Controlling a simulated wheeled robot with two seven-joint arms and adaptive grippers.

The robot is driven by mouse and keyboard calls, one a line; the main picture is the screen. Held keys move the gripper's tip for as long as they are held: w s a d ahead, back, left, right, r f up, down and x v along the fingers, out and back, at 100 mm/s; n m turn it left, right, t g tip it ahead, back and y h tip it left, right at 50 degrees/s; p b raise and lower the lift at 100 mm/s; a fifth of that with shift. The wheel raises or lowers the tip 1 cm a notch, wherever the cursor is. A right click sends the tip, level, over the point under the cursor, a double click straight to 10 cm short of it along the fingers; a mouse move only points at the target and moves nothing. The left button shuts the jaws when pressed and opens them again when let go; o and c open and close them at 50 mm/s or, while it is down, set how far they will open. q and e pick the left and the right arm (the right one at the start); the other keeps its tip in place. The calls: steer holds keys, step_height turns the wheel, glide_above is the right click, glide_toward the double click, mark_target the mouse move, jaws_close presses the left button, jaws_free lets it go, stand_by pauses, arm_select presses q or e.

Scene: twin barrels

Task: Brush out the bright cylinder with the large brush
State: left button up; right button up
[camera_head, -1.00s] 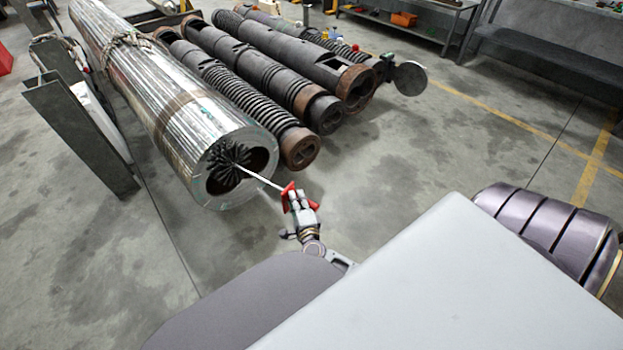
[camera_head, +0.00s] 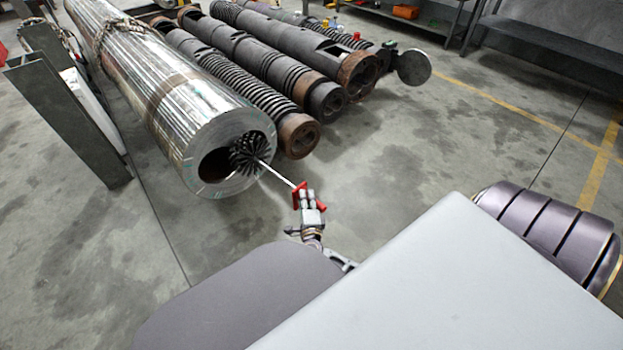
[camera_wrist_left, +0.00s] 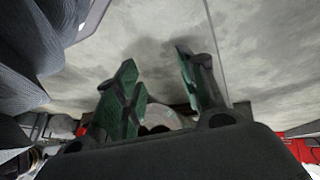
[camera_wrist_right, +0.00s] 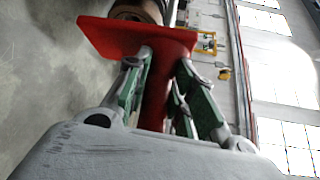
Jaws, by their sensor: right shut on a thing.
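The bright cylinder (camera_head: 168,92) is a large shiny metal barrel lying at the left in the head view, its open end towards me. The large brush has a dark bristle head (camera_head: 249,153) at the right side of the bore mouth, overlapping the rim; how deep it sits I cannot tell. Its thin pale rod runs to a red handle (camera_head: 300,195). My right gripper (camera_head: 308,198) is shut on that handle, and the red grip (camera_wrist_right: 155,85) with its flange shows between the fingers in the right wrist view. My left gripper (camera_wrist_left: 155,85) is open and empty in the left wrist view.
Several dark barrels (camera_head: 270,75) lie right of the bright cylinder. A grey steel post (camera_head: 70,120) stands at its left. A bench (camera_head: 535,50) is at the back right. The concrete floor (camera_head: 420,150) between is clear.

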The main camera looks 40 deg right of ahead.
mark_target(282, 179)
arm_select(q)
steer(key=shift+t+h, duration=0.5)
steer(key=shift+h, duration=0.1)
steer(key=d+r+b, duration=0.1)
steer(key=r+b, duration=0.2)
steer(key=w+d+r+b, duration=0.1)
steer(key=shift+d+r+b, duration=0.25)
steer(key=shift+d+b, duration=0.05)
arm_select(e)
step_height(282, 179, down, 6)
steer(key=d+m+h, duration=0.1)
steer(key=d, duration=0.1)
steer(key=shift+g, duration=0.3)
arm_select(q)
steer(key=shift+r, duration=0.1)
arm_select(e)
steer(key=shift+s, duration=0.15)
steer(key=shift+w+a, duration=0.2)
steer(key=shift+w, duration=1.1)
steer(key=shift+w+a, duration=0.15)
steer(key=shift+w, duration=1.1)
arm_select(q)
steer(key=shift+w+d+f+b, duration=0.1)
steer(key=shift+d+f+b, duration=0.05)
steer(key=shift+f+b, duration=0.9)
arm_select(e)
steer(key=w+a, duration=0.1)
steer(key=w, duration=0.6)
steer(key=shift+w, duration=0.4)
steer(key=shift+f, duration=0.35)
